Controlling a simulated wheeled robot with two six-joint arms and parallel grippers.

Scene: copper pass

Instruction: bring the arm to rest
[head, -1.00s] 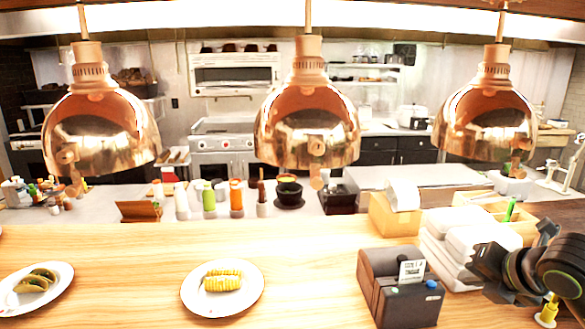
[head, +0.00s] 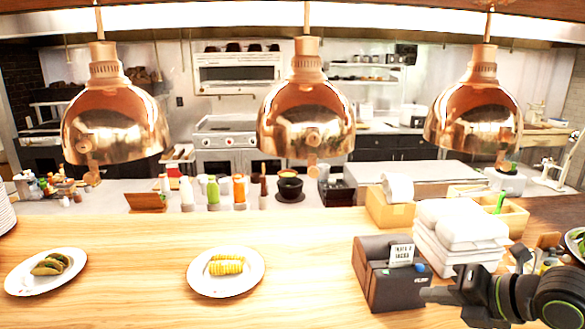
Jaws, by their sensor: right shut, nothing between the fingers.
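My right gripper (head: 440,295) comes in from the lower right in the head view. It is shut and empty. Its tip is just right of the dark brown box (head: 375,283) on the counter, close to its lower right side; I cannot tell if they touch. My right arm's black links fill the lower right corner. My left gripper is not in view.
Copper lamps (head: 306,125) hang above. The counter's middle has free room.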

